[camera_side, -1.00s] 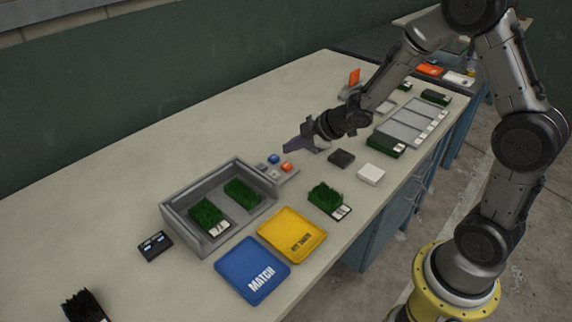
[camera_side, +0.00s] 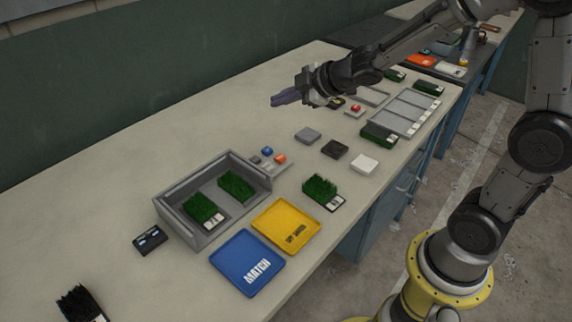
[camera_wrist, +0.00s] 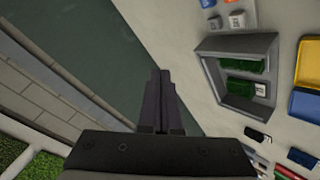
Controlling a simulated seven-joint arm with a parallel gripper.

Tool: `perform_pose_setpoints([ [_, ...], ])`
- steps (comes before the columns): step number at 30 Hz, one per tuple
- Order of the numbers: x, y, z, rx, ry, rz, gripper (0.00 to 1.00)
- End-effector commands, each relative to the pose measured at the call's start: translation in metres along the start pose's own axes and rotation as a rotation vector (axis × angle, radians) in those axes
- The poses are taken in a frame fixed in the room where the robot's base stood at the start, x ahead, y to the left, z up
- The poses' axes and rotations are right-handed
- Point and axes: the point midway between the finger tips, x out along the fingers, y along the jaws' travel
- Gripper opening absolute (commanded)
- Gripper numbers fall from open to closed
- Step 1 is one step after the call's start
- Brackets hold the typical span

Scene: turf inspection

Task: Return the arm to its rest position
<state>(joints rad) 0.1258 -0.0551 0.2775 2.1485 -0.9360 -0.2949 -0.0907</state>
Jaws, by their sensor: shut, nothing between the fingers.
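My gripper (camera_side: 285,99) is in the side view, raised above the bench toward the back wall, pointing left. Its fingers are together with nothing between them. The closed fingers also show in the wrist view (camera_wrist: 161,103). The grey open-fronted box (camera_side: 172,200) with two green turf samples inside stands below and to the left of the gripper, well apart from it. It also shows in the wrist view (camera_wrist: 213,80).
A blue MATCH tray (camera_side: 232,262) and a yellow tray (camera_side: 278,218) lie at the bench's front edge. A loose turf sample (camera_side: 320,190) is beside them. Blue and orange buttons (camera_side: 274,155) stand by the box. A grey rack (camera_side: 405,108) lies farther right. The left bench top is mostly clear.

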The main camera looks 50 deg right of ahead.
Motion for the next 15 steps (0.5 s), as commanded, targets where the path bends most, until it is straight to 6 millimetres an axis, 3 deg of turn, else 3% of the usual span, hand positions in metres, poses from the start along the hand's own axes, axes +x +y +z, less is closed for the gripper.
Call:
perform_pose_setpoints([
  [1, -0.025, 0.013, -0.015, 0.017, 0.010, 0.058, 0.00],
  [3, -0.059, 0.026, -0.022, 0.075, -0.006, 0.126, 0.00],
  [8, -0.135, 0.029, -0.018, 0.275, -0.073, 0.228, 0.00],
  [11, -0.179, 0.009, -0.003, 0.445, -0.131, 0.238, 0.00],
  [15, -0.224, -0.046, 0.023, 0.687, -0.232, 0.157, 0.00],
])
